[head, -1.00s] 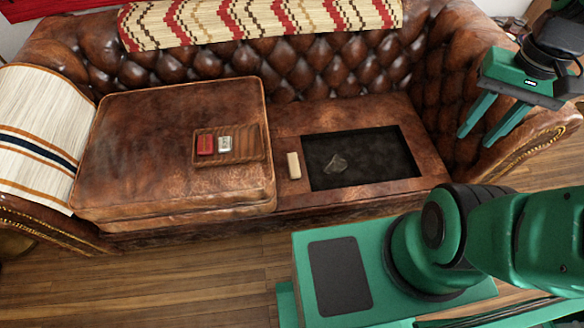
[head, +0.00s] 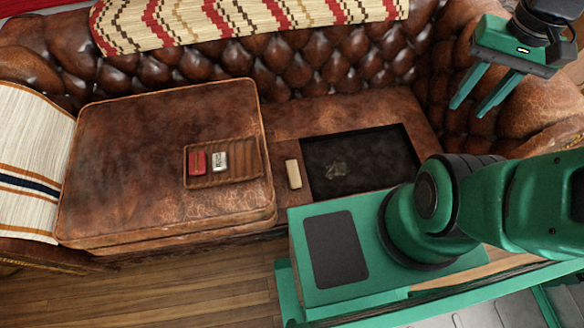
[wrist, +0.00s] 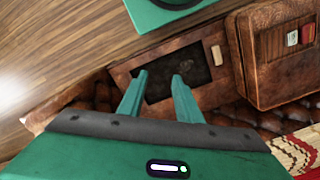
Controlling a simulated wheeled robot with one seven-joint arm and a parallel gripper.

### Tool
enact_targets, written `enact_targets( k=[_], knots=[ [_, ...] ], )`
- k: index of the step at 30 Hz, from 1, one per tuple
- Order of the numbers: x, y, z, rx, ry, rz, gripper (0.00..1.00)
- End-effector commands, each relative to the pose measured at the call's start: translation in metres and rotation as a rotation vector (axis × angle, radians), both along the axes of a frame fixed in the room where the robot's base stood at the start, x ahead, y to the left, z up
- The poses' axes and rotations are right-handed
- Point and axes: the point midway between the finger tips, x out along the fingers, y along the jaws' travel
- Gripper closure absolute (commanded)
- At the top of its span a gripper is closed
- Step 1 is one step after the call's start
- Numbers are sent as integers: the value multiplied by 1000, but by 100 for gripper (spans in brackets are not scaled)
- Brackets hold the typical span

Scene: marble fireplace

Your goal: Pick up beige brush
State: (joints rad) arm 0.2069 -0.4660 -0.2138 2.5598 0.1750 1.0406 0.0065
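The beige brush (head: 293,174) is a small pale block lying on the brown leather sofa seat, between the raised cushion and a dark tray. It also shows in the wrist view (wrist: 217,55), right of the tray. My gripper (head: 484,100) is above the sofa's right end, well apart from the brush. Its two green fingers are spread with nothing between them. In the wrist view my gripper (wrist: 160,75) points toward the dark tray area, with the brush off to the right of the fingers.
The dark rectangular tray (head: 330,185) holds a small clear object (head: 335,169). On the thick cushion (head: 110,150), a wooden tray (head: 240,177) holds a red item (head: 197,162) and a silver item (head: 220,161). The tufted backrest (head: 300,70) rises behind.

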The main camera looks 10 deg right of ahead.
Motion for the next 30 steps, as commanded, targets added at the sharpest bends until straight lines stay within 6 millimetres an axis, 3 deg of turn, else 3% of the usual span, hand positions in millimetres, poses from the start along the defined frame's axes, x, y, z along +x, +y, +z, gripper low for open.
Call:
enact_targets(
  k=[7,8,11,14,23,30],
  knots=[
    [0,0,0,0,0,0,69],
    [0,0,0,0,0,0,66],
    [-10,0,4,-2,-11,3,42],
    [-2,-2,2,-16,-4,9,41],
    [74,-7,-33,-119,39,83,41],
    [142,7,-83,-186,51,174,41]
  ],
)
